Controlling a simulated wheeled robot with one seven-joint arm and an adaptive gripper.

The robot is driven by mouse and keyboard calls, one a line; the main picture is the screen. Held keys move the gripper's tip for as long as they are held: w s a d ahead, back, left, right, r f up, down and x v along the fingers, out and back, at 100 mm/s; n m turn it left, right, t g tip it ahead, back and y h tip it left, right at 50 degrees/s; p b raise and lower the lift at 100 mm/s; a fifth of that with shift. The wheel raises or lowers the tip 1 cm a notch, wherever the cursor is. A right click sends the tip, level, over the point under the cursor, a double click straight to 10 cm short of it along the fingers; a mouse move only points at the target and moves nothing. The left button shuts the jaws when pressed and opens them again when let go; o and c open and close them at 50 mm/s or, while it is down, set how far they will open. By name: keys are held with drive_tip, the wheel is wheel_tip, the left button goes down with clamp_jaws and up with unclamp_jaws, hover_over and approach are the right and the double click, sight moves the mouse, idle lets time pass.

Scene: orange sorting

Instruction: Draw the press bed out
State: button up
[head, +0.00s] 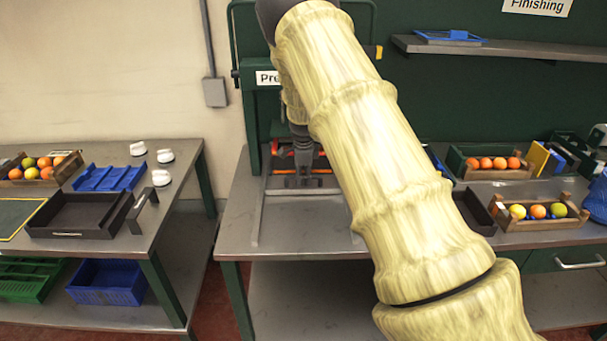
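The dark green press (248,110), with a sign starting "Pre", stands at the back of the middle table, partly hidden behind my arm. My gripper (303,172) points down in front of the press opening, at the front of the press bed (282,182). The bed shows only as a grey and dark low shape with orange-red parts behind it. A dark bar lies at the fingertips; I cannot tell whether the fingers touch it or are closed around it. My arm hides the bed's right side.
Pale rails (258,215) run forward on the middle table (300,240), with bare top between them. The left table holds a dark tray (75,225), a blue rack (108,177) and a fruit crate (68,170). Fruit crates (545,225) stand at right.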

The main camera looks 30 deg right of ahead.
drive_tip(key=shift+r, duration=0.2)
wheel_tip(320, 180, up, 12)
drive_tip(key=s+a+p, duration=0.1)
drive_tip(key=s+p, duration=0.1)
drive_tip(key=p, duration=0.6)
idle(1.4)
drive_tip(key=shift+r+p, duration=0.1)
drive_tip(key=shift+p, duration=0.3)
drive_tip(key=shift+a+r, duration=0.1)
wheel_tip(320, 180, up, 12)
drive_tip(key=s+a, duration=0.1)
drive_tip(key=s, duration=0.1)
drive_tip(key=shift+f, duration=0.2)
idle(0.3)
idle(0.4)
